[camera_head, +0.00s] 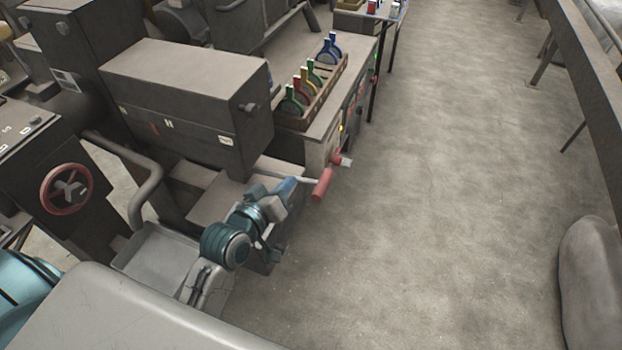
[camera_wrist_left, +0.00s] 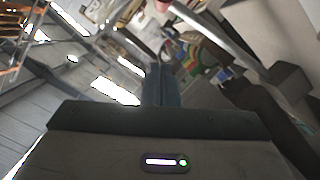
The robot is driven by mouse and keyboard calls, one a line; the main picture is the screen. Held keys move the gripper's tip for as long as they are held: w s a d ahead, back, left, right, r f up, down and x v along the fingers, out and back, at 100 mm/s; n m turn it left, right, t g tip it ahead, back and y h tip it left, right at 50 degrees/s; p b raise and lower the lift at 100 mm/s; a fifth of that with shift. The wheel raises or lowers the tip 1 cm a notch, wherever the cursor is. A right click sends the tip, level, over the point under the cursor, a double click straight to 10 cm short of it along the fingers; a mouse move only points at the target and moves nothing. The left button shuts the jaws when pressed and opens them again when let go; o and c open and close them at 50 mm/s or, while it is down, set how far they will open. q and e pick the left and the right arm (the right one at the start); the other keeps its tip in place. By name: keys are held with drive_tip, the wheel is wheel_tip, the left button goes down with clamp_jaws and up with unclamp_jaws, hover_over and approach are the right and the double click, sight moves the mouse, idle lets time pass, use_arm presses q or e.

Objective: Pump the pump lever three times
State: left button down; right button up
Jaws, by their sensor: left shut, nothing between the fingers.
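The pump lever appears to be the metal rod with a red grip (camera_head: 322,185) at the front end of the workbench in the head view. The grip hangs tilted at the rod's right end. A small red patch at the top edge of the left wrist view (camera_wrist_left: 162,4) may be the same grip. My left gripper (camera_head: 288,186) is shut and empty, just left of the red grip and close to the rod. I cannot tell whether it touches the rod. Its closed fingers point away in the left wrist view (camera_wrist_left: 160,84). My right gripper is out of view.
A big grey box (camera_head: 185,95) stands left of the lever. Behind it, a wooden rack (camera_head: 318,105) holds several coloured-handled items on the workbench. A red handwheel (camera_head: 67,189) is at the left. The concrete floor (camera_head: 450,200) to the right is clear.

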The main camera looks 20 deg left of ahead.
use_arm(q)
drive_tip(key=p, duration=0.1)
hover_over(311, 182)
drive_tip(key=s+a, duration=0.2)
drive_tip(key=d+f, duration=0.1)
drive_tip(key=f, duration=0.2)
drive_tip(key=d+f+p, duration=0.1)
drive_tip(key=shift+d+f, duration=0.2)
drive_tip(key=shift+d, duration=0.15)
drive_tip(key=shift+f, duration=0.15)
drive_tip(key=shift+w, duration=0.1)
